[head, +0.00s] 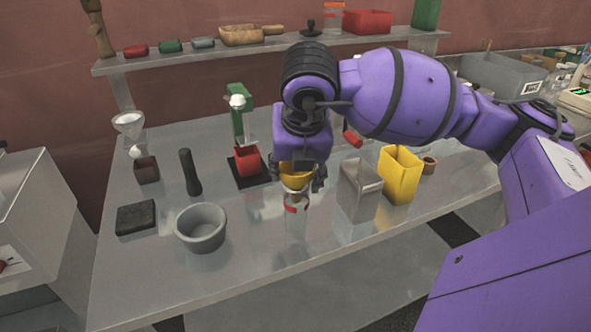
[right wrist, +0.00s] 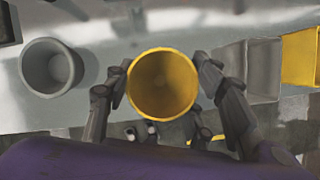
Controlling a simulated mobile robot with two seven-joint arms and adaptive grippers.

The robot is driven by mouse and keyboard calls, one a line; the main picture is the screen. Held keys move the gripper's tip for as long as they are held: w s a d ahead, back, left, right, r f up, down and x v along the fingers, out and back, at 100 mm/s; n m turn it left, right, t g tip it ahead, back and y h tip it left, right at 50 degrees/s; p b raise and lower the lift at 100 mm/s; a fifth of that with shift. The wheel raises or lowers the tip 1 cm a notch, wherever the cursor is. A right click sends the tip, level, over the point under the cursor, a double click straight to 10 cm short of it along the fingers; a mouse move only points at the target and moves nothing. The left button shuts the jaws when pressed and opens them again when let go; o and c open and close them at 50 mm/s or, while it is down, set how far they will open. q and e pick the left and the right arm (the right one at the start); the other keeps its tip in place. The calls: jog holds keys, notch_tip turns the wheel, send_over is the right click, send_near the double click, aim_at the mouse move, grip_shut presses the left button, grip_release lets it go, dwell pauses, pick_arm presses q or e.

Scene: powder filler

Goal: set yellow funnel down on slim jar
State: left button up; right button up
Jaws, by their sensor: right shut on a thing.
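The yellow funnel (head: 296,169) is held upright in my right gripper (head: 300,184). In the right wrist view I look down into the funnel's round mouth (right wrist: 162,84), with a finger of the right gripper (right wrist: 163,76) on each side of it. A clear slim jar (head: 296,222) with a red band stands on the steel table directly below the funnel in the head view. The funnel's lower end meets or overlaps the jar's top there; I cannot tell whether they touch. The jar is hidden under the funnel in the wrist view. My left gripper is out of view.
A grey bowl (head: 201,228) stands to the left of the jar. A grey square container (head: 359,190) and a yellow one (head: 399,174) stand close on the right. A green stand with a red cup (head: 247,160) is behind left. The table front is clear.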

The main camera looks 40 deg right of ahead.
jog(key=o, duration=1.2)
jog(key=shift+r, duration=0.15)
jog(key=v, duration=1.1)
jog(key=shift+s+a+r, duration=0.1)
jog(key=shift+s+r, duration=0.15)
jog(key=shift+r, duration=0.05)
